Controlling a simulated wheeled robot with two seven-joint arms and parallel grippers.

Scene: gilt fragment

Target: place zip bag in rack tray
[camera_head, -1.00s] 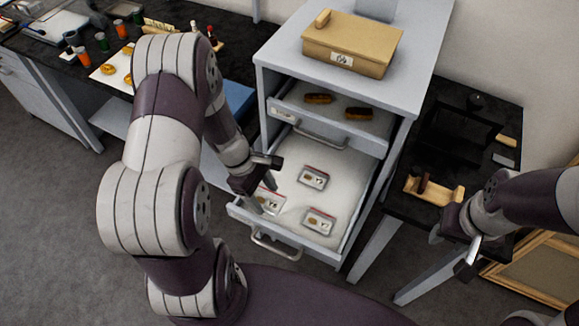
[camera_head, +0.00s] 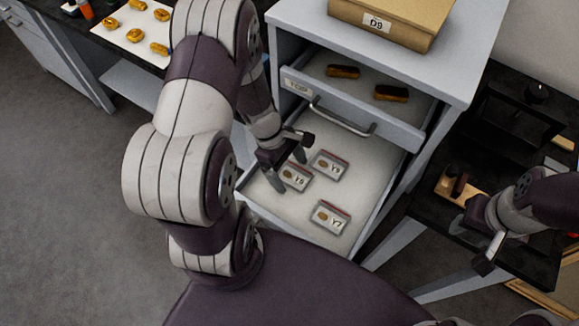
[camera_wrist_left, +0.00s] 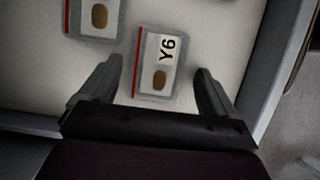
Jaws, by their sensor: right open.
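Three zip bags lie flat in the pulled-out lower drawer tray (camera_head: 367,184) of the grey rack. The bag marked Y6 (camera_head: 296,177) is nearest my left gripper (camera_head: 289,171). The bag marked Y7 (camera_head: 330,217) lies nearer the front. A third bag (camera_head: 329,166) lies behind. In the left wrist view, the left gripper (camera_wrist_left: 160,75) is open, with a finger on each side of the Y6 bag (camera_wrist_left: 157,65) and gaps between; contact with the tray is unclear. Another bag (camera_wrist_left: 94,18) shows at the upper left. My right gripper (camera_head: 487,253) is open and empty beside the dark side table.
The upper drawer (camera_head: 345,110) is partly open above, holding two dark items. A tan box (camera_head: 392,24) marked D9 sits on the cabinet top. A white sheet with several golden pieces (camera_head: 134,32) lies on the left bench. A wooden holder (camera_head: 459,187) is on the right table.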

